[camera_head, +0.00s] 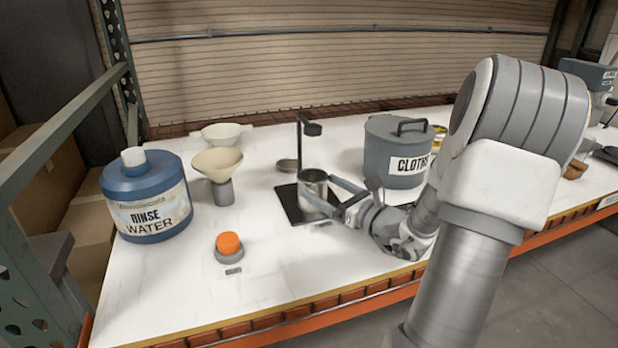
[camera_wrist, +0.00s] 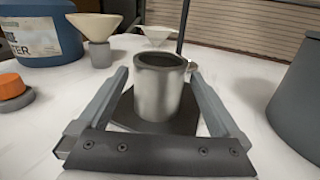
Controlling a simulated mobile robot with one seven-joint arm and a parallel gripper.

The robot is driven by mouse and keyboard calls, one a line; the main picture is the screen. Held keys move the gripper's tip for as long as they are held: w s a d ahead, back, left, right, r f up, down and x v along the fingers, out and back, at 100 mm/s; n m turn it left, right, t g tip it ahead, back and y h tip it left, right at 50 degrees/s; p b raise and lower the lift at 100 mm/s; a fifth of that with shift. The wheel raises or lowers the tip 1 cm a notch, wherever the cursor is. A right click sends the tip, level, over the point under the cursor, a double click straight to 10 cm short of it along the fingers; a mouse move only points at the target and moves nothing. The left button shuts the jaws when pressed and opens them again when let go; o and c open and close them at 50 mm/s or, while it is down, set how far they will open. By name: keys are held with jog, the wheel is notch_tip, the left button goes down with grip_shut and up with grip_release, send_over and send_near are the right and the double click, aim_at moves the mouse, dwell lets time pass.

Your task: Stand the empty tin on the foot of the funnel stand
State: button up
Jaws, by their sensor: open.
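The empty tin (camera_head: 314,186) is an open metal cylinder standing upright on the dark square foot (camera_head: 290,208) of the funnel stand. The stand's thin black post (camera_head: 299,140) rises behind the tin. In the wrist view the tin (camera_wrist: 158,95) stands between the two fingers of my gripper (camera_wrist: 160,85), with a gap visible on both sides. The dark foot (camera_wrist: 125,118) shows beneath it. My gripper (camera_head: 338,196) is open around the tin, reaching in from the right. The tin's inside is mostly hidden.
A blue rinse water jug (camera_head: 148,212), a funnel on a grey holder (camera_head: 222,190) and an orange-topped button (camera_head: 229,245) are at left. A grey cloths bin (camera_head: 390,160) stands close behind my gripper. The front left of the white table (camera_head: 165,290) is clear.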

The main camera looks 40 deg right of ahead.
jog(key=s, duration=0.5)
jog(key=shift+s+d, duration=0.1)
jog(key=shift+d, duration=0.2)
